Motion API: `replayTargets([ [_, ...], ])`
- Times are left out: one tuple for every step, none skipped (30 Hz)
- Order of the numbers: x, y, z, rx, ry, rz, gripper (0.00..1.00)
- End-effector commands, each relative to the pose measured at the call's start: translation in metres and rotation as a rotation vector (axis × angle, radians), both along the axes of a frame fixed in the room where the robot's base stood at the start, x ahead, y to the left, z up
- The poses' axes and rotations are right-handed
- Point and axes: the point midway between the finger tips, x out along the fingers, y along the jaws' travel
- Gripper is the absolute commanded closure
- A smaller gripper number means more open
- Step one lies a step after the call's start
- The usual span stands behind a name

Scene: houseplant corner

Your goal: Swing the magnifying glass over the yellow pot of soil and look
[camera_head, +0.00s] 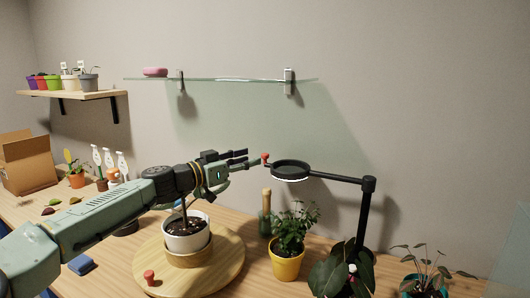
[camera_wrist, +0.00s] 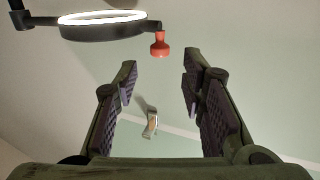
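The magnifying glass (camera_head: 291,172) is a black ring on a jointed black arm and post. Its lit white rim shows in the wrist view (camera_wrist: 102,17). A red knob (camera_head: 265,158) sticks out on its left side; it also shows in the wrist view (camera_wrist: 160,46). My gripper (camera_head: 250,160) is open and empty. Its fingers point at the knob, which is just beyond the fingertips (camera_wrist: 158,78), apart from them. The yellow pot (camera_head: 288,266) holds a leafy green plant that hides its soil. In the picture the lens appears above this plant; the depth between them is unclear.
A white pot (camera_head: 173,240) with soil and a stem stands on a round wooden board (camera_head: 225,280) below my arm. A wooden-handled green tool (camera_head: 266,215) stands behind the yellow pot. A large-leaved plant (camera_head: 338,276) is near the post. A glass shelf (camera_head: 220,80) is above.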

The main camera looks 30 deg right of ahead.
Motion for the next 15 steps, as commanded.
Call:
replayTargets([
  [0.001,-0.012,0.003,0.0,0.001,-0.002,0.63],
  [0.002,-0.018,0.003,0.0,0.0,-0.002,0.63],
  [0.003,-0.026,0.003,0.0,-0.001,-0.003,0.63],
  [0.005,-0.031,0.004,-0.001,-0.001,-0.002,0.63],
  [0.005,-0.036,0.003,0.0,-0.001,-0.002,0.63],
  [0.007,-0.043,0.003,0.0,-0.001,-0.001,0.63],
  [0.008,-0.047,0.003,0.0,-0.001,-0.001,0.63],
  [0.009,-0.051,0.002,0.0,-0.001,0.0,0.63],
  [0.009,-0.056,0.002,0.0,-0.001,0.0,0.63],
  [0.01,-0.059,0.002,-0.001,-0.001,0.0,0.63],
  [0.011,-0.061,0.002,-0.001,-0.001,0.001,0.63],
  [0.011,-0.064,0.002,-0.001,-0.002,0.001,0.63],
  [0.011,-0.066,0.001,-0.001,-0.002,0.0,0.63],
  [0.011,-0.067,0.001,-0.001,-0.002,0.0,0.63],
  [0.012,-0.068,0.001,-0.001,-0.002,0.001,0.63],
])
